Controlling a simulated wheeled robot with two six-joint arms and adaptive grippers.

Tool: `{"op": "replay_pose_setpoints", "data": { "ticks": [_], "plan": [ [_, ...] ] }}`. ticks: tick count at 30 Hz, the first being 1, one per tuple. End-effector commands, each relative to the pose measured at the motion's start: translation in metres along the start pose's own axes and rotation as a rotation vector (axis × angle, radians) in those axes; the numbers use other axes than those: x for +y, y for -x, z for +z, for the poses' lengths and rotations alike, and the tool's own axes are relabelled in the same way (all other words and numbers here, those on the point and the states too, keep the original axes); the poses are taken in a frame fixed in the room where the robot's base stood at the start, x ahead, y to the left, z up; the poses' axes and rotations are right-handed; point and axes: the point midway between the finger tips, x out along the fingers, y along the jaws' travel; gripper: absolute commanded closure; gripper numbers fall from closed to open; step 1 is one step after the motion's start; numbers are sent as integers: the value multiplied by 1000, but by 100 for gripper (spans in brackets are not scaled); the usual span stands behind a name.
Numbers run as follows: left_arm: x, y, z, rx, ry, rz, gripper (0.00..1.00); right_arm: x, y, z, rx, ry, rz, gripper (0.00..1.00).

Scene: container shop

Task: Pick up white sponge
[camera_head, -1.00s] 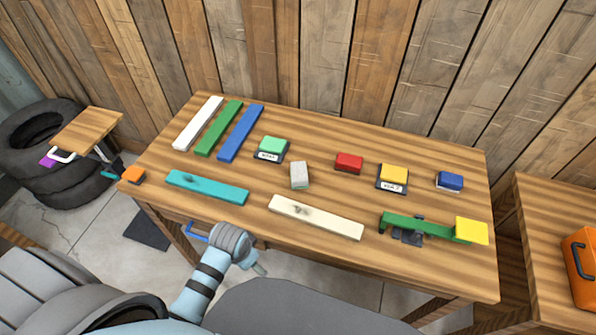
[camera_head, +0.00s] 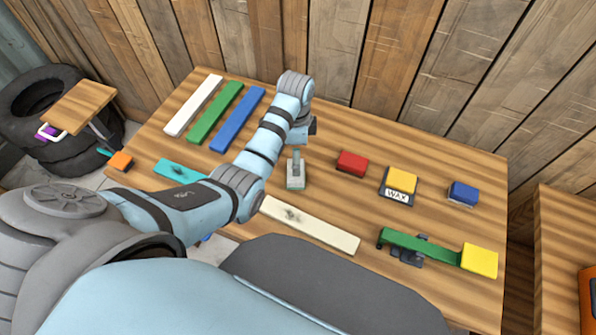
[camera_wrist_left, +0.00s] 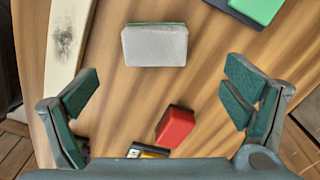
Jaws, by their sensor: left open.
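The white sponge (camera_head: 296,182), a small pale grey-white block with a thin green layer, lies on the wooden table near its middle. In the left wrist view the sponge (camera_wrist_left: 155,46) is at the top centre, ahead of the fingers. My left gripper (camera_wrist_left: 160,95) is open and empty, its green-padded fingers spread wide to either side, with the sponge not between them. My right gripper is not in view.
A red block (camera_head: 352,163), a yellow block on a black wax pad (camera_head: 400,182) and a blue block (camera_head: 463,194) lie to the right. A cream bar (camera_head: 312,226) lies in front, with a green bar tool (camera_head: 420,245) beyond it. Several coloured bars lie at the left.

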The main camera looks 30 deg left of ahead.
Motion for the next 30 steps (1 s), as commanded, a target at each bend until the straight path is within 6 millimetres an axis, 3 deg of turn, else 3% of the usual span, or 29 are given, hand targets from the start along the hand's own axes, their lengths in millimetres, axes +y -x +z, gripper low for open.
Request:
{"op": "replay_pose_setpoints", "data": {
  "ticks": [1,4,12,20,30],
  "plan": [
    [1,-14,1,-1,1,2,6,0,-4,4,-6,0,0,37],
    [0,-28,0,0,1,0,6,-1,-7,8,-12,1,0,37],
    [8,-75,0,0,-1,0,6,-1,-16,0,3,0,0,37],
    [8,-82,0,1,-2,-2,6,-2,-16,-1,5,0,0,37],
    [8,-81,0,1,-2,-2,53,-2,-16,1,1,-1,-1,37]
  ]
}}
